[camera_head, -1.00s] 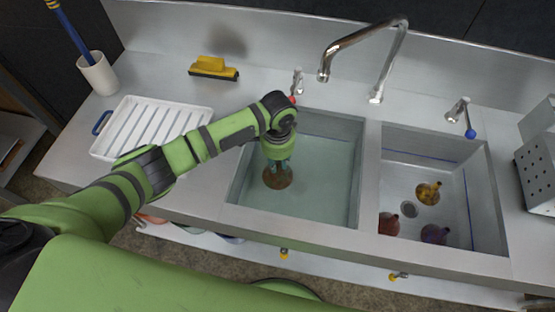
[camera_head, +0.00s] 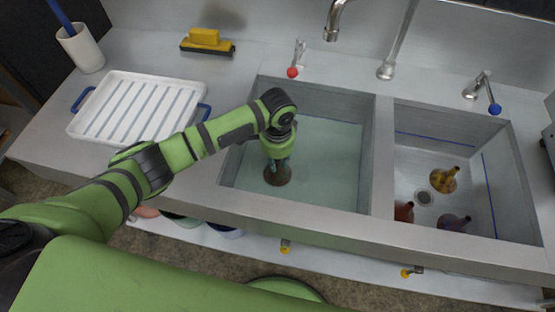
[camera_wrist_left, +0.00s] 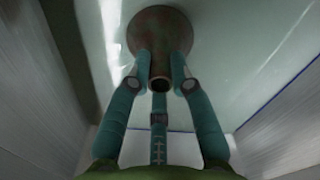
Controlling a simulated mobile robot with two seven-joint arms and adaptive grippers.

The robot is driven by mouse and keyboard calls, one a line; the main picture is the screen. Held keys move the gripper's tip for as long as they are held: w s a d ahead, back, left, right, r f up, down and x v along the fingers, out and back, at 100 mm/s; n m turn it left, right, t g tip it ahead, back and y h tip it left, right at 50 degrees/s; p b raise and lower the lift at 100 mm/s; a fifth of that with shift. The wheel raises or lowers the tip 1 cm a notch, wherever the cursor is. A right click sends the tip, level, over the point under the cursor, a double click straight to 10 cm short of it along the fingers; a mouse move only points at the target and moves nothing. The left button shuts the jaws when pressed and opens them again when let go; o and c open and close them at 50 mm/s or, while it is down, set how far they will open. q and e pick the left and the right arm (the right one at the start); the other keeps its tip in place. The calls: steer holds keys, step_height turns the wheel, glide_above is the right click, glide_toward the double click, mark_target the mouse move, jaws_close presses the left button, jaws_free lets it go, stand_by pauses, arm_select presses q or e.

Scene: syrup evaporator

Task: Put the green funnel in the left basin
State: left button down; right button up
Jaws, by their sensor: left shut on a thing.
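The funnel (camera_head: 278,176), mottled dull green and rusty brown, is in the left basin (camera_head: 335,205), wide mouth down. In the left wrist view the funnel (camera_wrist_left: 143,32) shows its round rim and its narrow spout pointing toward the camera. My left gripper (camera_head: 278,161) reaches down into the left basin. Its teal fingers (camera_wrist_left: 160,77) are shut around the spout. The left basin holds pale, greenish water. I cannot tell whether the funnel's rim touches the basin floor. My right gripper is not in view.
The right basin holds a yellow funnel (camera_head: 444,180), a red one (camera_head: 404,211) and a purple one (camera_head: 453,223). A divider (camera_head: 382,160) separates the basins. A white drying rack (camera_head: 190,88) stands left. A tap (camera_head: 292,72) and a tall faucet (camera_head: 386,70) stand behind.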

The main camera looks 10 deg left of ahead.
mark_target(278, 171)
arm_select(q)
step_height(278, 171, down, 2)
steer(key=shift+f+b, duration=0.2)
steer(key=shift+b, duration=0.7)
steer(key=shift+f+b, duration=0.4)
steer(key=shift+f, duration=1.1)
steer(key=shift+f, duration=0.25)
steer(key=c, duration=0.6)
jaws_free()
steer(key=shift+o, duration=0.2)
